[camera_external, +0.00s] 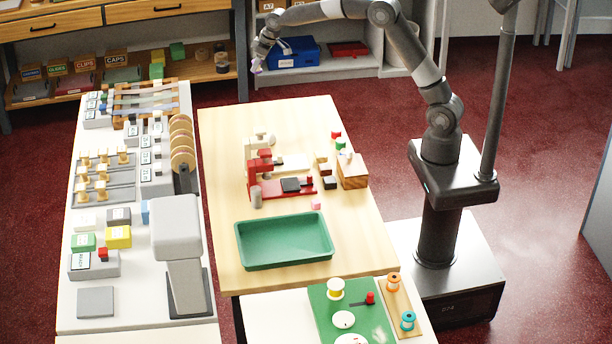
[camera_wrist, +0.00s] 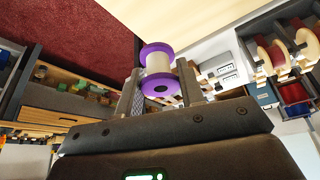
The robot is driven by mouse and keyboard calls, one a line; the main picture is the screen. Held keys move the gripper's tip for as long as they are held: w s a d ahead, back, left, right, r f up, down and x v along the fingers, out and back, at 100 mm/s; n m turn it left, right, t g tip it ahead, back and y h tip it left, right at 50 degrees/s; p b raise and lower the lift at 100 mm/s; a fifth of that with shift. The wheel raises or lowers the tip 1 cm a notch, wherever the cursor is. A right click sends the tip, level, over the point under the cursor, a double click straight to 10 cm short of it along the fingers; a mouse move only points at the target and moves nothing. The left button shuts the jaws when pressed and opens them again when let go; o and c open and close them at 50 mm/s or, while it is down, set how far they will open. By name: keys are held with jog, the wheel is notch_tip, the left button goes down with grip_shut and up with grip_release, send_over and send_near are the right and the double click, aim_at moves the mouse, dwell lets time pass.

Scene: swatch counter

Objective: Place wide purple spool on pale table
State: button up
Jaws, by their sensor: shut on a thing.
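The wide purple spool (camera_wrist: 157,52) has purple flanges and a whitish middle. It sits between the two fingers of my gripper (camera_wrist: 159,88) in the wrist view. My gripper (camera_external: 259,62) is shut on it, held up in the air beyond the far edge of the pale table (camera_external: 225,130). In the outside view only a small purple bit of the spool (camera_external: 256,68) shows. The pale table is light wood; a bare part of it shows at the top of the wrist view (camera_wrist: 215,18).
On the pale table are a green tray (camera_external: 285,262), a red device (camera_external: 265,180), a cream device (camera_external: 258,143) and wooden blocks (camera_external: 352,171). Its far end and left strip are clear. A white counter (camera_external: 135,310) with several items stands left. A green board (camera_external: 325,310) with spools is in front.

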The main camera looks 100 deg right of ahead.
notch_tip(320, 180, down, 10)
jog(key=w+a+f, duration=0.2)
jog(key=w, duration=0.1)
jog(key=w+a+f, duration=0.5)
jog(key=w, duration=0.1)
jog(key=shift+w+a+f, duration=0.25)
jog(key=shift+f, duration=1.95)
jog(key=shift+f, duration=0.15)
jog(key=o, duration=1)
jog(key=shift+c, duration=0.2)
